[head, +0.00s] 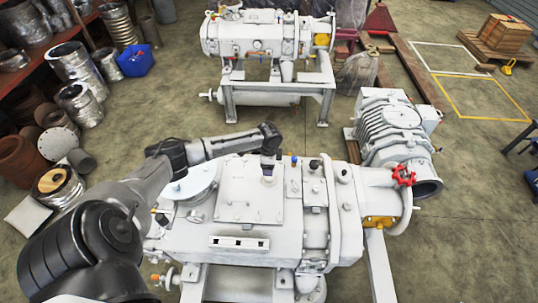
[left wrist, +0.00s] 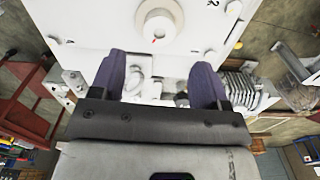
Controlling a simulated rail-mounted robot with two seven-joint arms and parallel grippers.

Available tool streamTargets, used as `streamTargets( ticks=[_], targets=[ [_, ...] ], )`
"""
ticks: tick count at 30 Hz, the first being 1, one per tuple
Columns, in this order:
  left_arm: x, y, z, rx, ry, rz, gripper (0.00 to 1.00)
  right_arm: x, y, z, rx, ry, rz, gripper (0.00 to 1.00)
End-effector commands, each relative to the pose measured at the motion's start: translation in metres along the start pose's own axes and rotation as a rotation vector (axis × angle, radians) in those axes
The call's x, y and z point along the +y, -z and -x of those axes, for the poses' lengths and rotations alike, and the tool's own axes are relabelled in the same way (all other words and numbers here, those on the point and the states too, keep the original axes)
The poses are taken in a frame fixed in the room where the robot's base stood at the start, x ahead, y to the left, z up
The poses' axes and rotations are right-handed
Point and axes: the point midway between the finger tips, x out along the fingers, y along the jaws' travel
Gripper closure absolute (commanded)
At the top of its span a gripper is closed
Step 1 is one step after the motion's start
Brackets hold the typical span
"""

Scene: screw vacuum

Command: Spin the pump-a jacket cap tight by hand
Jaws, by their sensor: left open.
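The near white pump (head: 225,245) fills the lower middle of the head view. A raised white round fitting, which looks like the jacket cap (head: 268,181), stands on its flat top plate (head: 240,200). In the left wrist view the cap (left wrist: 157,24) is a round white knob with a darker centre and a small red mark, at the top edge. My left gripper (head: 268,162) points down just above and behind the cap. Its two dark purple fingers (left wrist: 158,82) are apart with nothing between them. I cannot tell the cap's height on its thread. My right gripper is out of view.
Small fittings, such as a blue cap (head: 293,161), stick up near the gripper. A finned grey unit (head: 392,125) lies behind right. Another white pump (head: 265,38) stands farther back, with open floor between.

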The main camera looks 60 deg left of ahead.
Motion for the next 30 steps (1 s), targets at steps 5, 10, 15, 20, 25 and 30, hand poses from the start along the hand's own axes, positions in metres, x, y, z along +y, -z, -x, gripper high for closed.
streamTargets(
  ticks=[5,10,15,20,25,30],
  targets=[
    [0.000,0.000,0.031,0.000,0.002,-0.001,0.31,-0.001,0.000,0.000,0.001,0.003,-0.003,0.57],
    [0.000,0.000,0.050,0.000,0.002,-0.001,0.31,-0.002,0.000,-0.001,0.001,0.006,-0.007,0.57],
    [0.000,0.000,0.059,0.000,0.000,0.000,0.31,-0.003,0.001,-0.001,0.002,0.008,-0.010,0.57],
    [0.000,0.000,0.061,0.000,0.000,0.000,0.31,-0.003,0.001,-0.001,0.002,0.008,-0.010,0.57],
    [0.000,0.000,0.061,0.000,0.000,0.000,0.31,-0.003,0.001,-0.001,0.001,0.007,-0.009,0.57],
    [0.000,0.000,0.060,0.000,0.000,0.000,0.31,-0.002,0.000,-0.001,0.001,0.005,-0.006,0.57]
  ],
)
